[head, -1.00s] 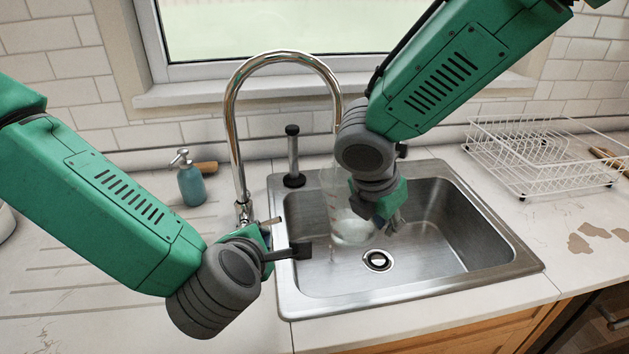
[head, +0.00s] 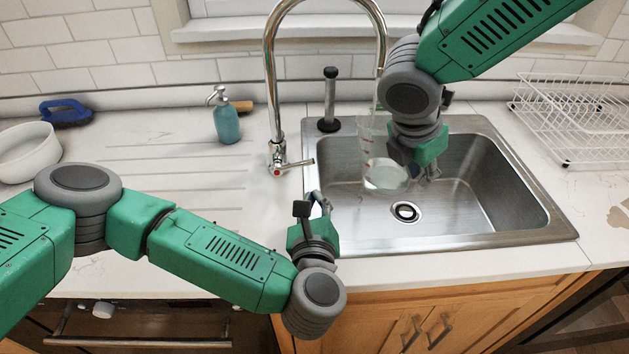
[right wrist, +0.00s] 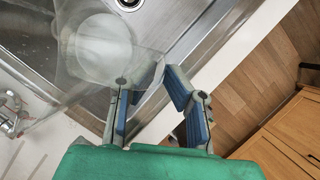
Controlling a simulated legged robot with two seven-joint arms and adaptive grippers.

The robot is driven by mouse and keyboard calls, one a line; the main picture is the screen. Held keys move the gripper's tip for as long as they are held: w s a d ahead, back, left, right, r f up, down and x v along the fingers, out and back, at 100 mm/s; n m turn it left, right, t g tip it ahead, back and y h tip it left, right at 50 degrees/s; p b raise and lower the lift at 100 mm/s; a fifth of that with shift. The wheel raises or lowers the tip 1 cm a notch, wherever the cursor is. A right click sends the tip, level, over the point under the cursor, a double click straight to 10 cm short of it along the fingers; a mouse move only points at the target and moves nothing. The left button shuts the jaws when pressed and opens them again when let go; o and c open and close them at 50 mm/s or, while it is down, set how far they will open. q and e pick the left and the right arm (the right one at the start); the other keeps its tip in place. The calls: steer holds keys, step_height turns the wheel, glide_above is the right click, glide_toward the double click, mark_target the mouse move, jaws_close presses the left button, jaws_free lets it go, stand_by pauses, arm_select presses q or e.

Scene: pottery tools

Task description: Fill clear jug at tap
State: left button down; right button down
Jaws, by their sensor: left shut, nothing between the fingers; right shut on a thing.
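The clear jug (head: 386,176) is under the spout of the chrome tap (head: 270,75), over the left part of the sink. My right gripper (head: 428,168) is shut on the jug, at its right side in the head view. In the right wrist view the jug (right wrist: 105,48) shows at the left, with its clear edge between the blue-padded fingers (right wrist: 155,95). The water level in it is hard to make out. The tap lever (head: 300,163) points right. My left gripper (head: 313,208) is shut and empty at the sink's front left corner, apart from the lever.
The steel sink (head: 520,240) has a drain (head: 405,211) in its floor. A black-topped cylinder (head: 330,100) stands behind it. A teal soap bottle (head: 227,122) and a white bowl (head: 28,152) are at left. A white dish rack (head: 570,115) is at right.

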mark_target(294, 164)
arm_select(q)
steer(key=w, duration=0.6)
steer(key=w+f, duration=0.1)
steer(key=w, duration=0.2)
steer(key=shift+w, duration=0.15)
